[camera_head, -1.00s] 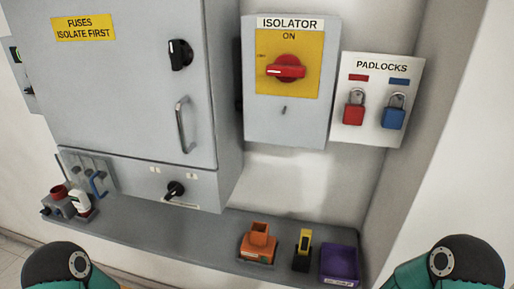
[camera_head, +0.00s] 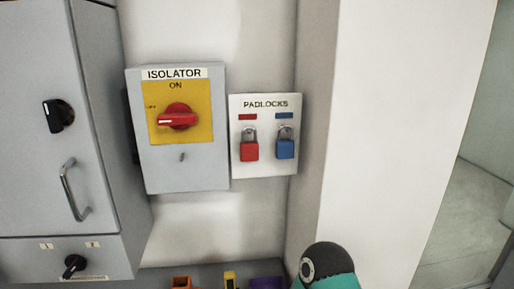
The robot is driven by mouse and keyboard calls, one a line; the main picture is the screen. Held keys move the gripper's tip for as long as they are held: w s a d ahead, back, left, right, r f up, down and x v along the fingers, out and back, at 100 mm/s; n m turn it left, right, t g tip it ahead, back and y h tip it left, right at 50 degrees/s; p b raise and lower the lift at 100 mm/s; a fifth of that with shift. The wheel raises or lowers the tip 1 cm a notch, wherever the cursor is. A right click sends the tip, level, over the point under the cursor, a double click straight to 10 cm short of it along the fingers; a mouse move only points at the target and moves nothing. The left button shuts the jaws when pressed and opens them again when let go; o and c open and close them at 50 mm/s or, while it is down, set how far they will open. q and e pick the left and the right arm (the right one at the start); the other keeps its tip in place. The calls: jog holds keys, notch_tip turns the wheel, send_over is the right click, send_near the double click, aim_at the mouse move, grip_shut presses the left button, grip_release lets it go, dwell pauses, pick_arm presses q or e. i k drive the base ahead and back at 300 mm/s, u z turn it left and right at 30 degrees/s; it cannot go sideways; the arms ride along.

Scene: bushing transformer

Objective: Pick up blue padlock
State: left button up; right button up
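The blue padlock (camera_head: 285,149) hangs by its shackle on the right side of the white PADLOCKS board (camera_head: 265,104), under a blue label. A red padlock (camera_head: 249,150) hangs to its left, under a red label. Neither gripper is in view. Only a teal and black part of one of my arms shows at the bottom, below and right of the board, well apart from the padlocks.
The grey isolator box (camera_head: 182,165) with a red rotary handle (camera_head: 177,117) is left of the board. A grey cabinet (camera_head: 98,110) stands further left. A shelf below holds an orange item (camera_head: 181,283), a yellow item (camera_head: 230,280) and a purple bin (camera_head: 266,283). A wall edge is close on the right.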

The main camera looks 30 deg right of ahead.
aim_at(284, 148)
jog(key=z, duration=1.55)
jog(key=i, duration=0.1)
jog(key=u, duration=2.4)
jog(key=k, duration=0.65)
jog(key=z, duration=1)
